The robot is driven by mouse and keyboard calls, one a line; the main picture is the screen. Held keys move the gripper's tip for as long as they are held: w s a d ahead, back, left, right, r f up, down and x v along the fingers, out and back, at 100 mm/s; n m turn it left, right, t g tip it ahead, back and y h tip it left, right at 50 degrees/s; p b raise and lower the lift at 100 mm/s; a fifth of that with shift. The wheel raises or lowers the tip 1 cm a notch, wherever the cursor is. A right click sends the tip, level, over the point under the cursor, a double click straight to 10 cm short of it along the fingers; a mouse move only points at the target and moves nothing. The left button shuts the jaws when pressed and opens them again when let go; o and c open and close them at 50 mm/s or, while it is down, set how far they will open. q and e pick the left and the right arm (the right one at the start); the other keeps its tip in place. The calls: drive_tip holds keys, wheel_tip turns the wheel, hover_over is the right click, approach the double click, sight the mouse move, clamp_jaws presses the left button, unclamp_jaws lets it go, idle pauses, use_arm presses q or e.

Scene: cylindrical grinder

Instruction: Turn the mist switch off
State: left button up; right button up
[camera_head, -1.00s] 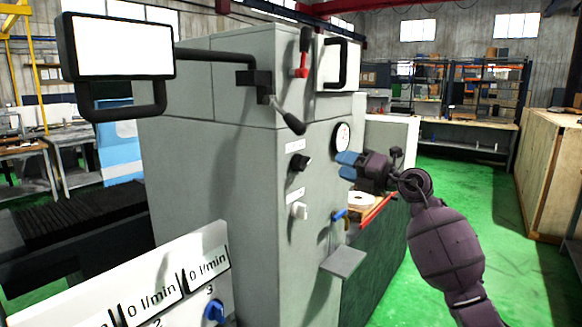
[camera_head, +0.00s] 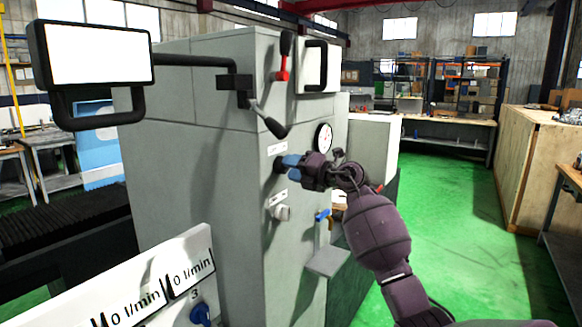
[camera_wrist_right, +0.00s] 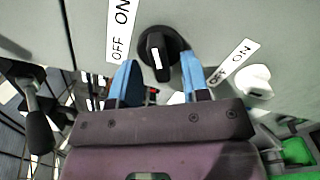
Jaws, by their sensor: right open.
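A black rotary switch (camera_head: 278,166) sits on the grey machine's side panel, under a small label. In the right wrist view the black switch (camera_wrist_right: 158,54) carries a white mark on its handle, and an OFF/ON label (camera_wrist_right: 121,30) is beside it. A white rotary switch (camera_head: 283,212) is lower on the panel; it also shows in the wrist view (camera_wrist_right: 254,81) by a second OFF/ON label. Which one is the mist switch I cannot tell. My right gripper (camera_head: 291,162) is open, its blue fingertips close to the black switch, one on either side. Contact is unclear.
A black-handled lever (camera_head: 270,122) juts out above the switches, and a round gauge (camera_head: 323,137) is to their right. A blue-handled valve (camera_head: 323,215) and a small grey shelf (camera_head: 327,262) are below. Green floor (camera_head: 440,220) is free at the right.

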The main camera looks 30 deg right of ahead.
drive_tip(key=shift+w+a, duration=0.15)
drive_tip(key=shift+w, duration=0.25)
clamp_jaws()
use_arm(q)
drive_tip(key=shift+s, duration=0.1)
